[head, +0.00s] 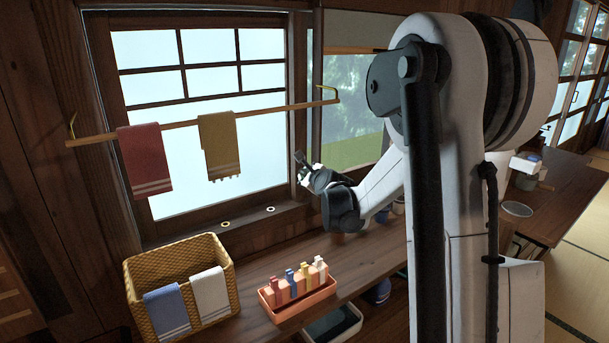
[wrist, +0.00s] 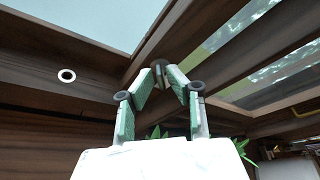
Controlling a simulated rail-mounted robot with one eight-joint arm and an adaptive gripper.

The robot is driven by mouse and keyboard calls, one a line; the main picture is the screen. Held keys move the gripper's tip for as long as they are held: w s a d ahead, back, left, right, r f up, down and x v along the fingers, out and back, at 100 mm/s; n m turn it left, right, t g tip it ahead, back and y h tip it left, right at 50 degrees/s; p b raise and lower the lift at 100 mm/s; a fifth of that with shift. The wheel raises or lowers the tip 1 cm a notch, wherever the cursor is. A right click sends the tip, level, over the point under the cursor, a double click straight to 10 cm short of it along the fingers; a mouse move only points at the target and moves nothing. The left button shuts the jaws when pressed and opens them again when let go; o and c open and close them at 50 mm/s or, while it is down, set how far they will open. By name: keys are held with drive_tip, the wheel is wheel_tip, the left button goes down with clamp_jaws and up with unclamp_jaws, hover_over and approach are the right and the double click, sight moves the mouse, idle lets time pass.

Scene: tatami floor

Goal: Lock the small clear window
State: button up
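The small clear window (head: 352,110) is right of the large frosted window (head: 205,85) in the head view, with greenery behind it; my arm covers part of it. My gripper (head: 301,164) is at the wooden upright between the two windows. In the wrist view, my gripper (wrist: 163,74) has its fingertips drawn together on either side of a small dark round knob (wrist: 158,68) at the frame. The knob appears held between the tips. Its far side is hidden, and its lock state cannot be told.
A rod (head: 265,108) with two towels crosses the frosted window. Below are a wicker basket (head: 190,254) and an orange tray (head: 284,312) with several clothes-peg-like pieces. A pale ring (wrist: 67,75) sits on the frame in the wrist view. The counter between tray and arm is mostly clear.

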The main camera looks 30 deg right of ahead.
drive_tip(key=shift+x, duration=0.85)
clamp_jaws()
drive_tip(key=shift+b, duration=0.3)
drive_tip(key=n+b, duration=0.1)
drive_tip(key=n, duration=0.1)
drive_tip(key=n+t+h+b, duration=0.1)
drive_tip(key=b, duration=0.1)
drive_tip(key=shift+a+f+n+h+b, duration=0.25)
drive_tip(key=shift+f+n+h+b, duration=0.05)
drive_tip(key=shift+f+n, duration=0.1)
drive_tip(key=shift+n+t+h+b, duration=0.3)
drive_tip(key=shift+n+t+b, duration=0.4)
drive_tip(key=shift+n+b, duration=1.2)
drive_tip(key=shift+b, duration=0.1)
